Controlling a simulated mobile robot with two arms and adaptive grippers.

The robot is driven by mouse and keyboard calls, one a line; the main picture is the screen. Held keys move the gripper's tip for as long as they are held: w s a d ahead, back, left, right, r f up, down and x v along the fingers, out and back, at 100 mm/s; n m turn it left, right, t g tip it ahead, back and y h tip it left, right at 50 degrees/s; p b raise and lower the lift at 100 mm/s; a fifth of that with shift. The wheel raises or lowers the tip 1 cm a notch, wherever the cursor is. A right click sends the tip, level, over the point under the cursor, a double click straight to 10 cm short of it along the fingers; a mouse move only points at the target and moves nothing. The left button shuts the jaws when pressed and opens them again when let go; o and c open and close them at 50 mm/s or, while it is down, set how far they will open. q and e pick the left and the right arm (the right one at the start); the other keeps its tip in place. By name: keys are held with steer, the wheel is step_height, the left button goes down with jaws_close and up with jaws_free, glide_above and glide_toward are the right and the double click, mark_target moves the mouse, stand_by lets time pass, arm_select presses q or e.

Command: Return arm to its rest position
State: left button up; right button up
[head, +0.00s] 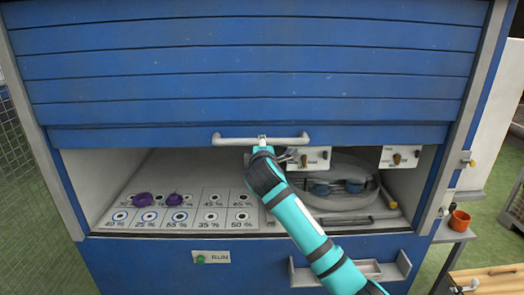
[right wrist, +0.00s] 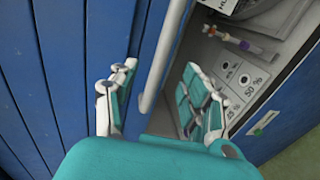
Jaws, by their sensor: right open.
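My right arm reaches in from the lower right in the head view. My right gripper (head: 264,145) is at the pale bar handle (head: 232,140) on the lower edge of the blue slatted shutter (head: 250,70). In the right wrist view the gripper (right wrist: 155,78) is open, one finger on each side of the handle (right wrist: 165,50). I cannot tell whether either finger touches it. The shutter is partly raised, with an open bay below. My left gripper is not in view.
Inside the bay are a panel of percentage-marked spots (head: 180,217) with two purple objects (head: 143,199), and a round grey device (head: 345,190). A shallow tray (head: 365,270) is on the front below.

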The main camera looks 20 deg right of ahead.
steer(key=shift+f, duration=0.1)
steer(key=s+d+f+m+g+y+b, duration=0.1)
steer(key=s+f+g, duration=0.15)
steer(key=f, duration=1.15)
steer(key=s+f+m+g+b, duration=0.1)
steer(key=s+f+b, duration=0.15)
steer(key=f, duration=1.05)
steer(key=s+d+f+m+g+y+b, duration=0.1)
steer(key=s+f+g, duration=0.15)
steer(key=f, duration=1.15)
steer(key=s+f+m+g+y+b, duration=0.1)
steer(key=s+f+m+g, duration=0.1)
steer(key=s+f, duration=0.9)
steer(key=s+f+m+g+b, duration=0.1)
steer(key=s+f+m, duration=0.1)
steer(key=s+f, duration=0.95)
steer(key=s+f+m+g+b, duration=0.1)
steer(key=s+f+m, duration=0.1)
steer(key=s+f, duration=0.5)
steer(key=s+d+f+m+g+b, duration=0.1)
steer(key=s+f, duration=0.6)
steer(key=s, duration=1.1)
steer(key=s+d+f+m+g+b, duration=0.1)
steer(key=s+f+m+g, duration=0.2)
steer(key=s+f, duration=0.4)
steer(key=s, duration=0.6)
steer(key=shift+s+y+b, duration=0.2)
steer(key=shift+y+b, duration=0.1)
steer(key=shift+b, duration=0.1)
